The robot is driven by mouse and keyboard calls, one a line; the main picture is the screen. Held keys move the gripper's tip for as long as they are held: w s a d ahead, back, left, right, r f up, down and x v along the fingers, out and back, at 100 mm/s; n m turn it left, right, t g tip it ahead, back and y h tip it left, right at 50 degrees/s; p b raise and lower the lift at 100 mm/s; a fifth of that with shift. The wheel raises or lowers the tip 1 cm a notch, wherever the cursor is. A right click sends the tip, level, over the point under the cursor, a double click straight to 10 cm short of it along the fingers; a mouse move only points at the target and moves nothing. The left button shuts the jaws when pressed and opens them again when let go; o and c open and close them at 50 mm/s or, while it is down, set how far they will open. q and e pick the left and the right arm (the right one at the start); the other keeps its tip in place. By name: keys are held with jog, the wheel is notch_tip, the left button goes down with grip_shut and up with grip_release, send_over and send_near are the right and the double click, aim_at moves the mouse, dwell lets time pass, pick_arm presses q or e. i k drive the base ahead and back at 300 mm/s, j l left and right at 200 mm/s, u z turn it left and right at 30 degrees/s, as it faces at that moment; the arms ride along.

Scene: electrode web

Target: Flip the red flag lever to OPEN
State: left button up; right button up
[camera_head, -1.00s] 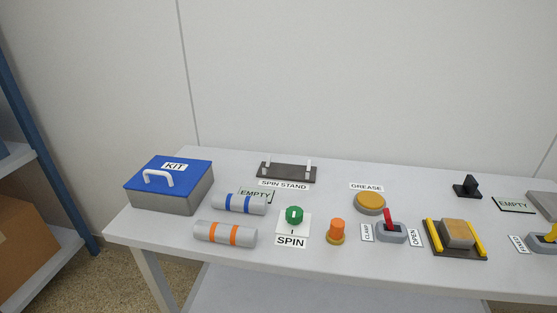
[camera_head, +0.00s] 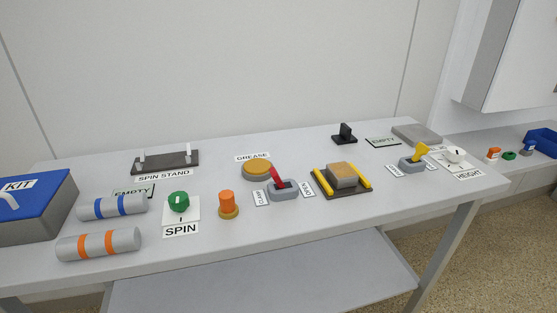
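The red flag lever (camera_head: 277,178) stands on a grey base (camera_head: 284,194) near the middle of the table, in the head view. A CLAMP label (camera_head: 261,198) lies on the left of the base and an OPEN label (camera_head: 307,189) on its right. The red flag leans to the left, toward the CLAMP side. Neither of my grippers shows in the view.
Left of the lever stand an orange knob (camera_head: 228,204) and a green SPIN knob (camera_head: 178,202). Behind it is the round GREASE pad (camera_head: 257,169). Right of it are a block in a yellow-railed fixture (camera_head: 342,178) and a yellow lever (camera_head: 420,151). The front strip of table (camera_head: 330,212) is clear.

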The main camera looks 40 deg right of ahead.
aim_at(274, 175)
jog(key=z, duration=1.1)
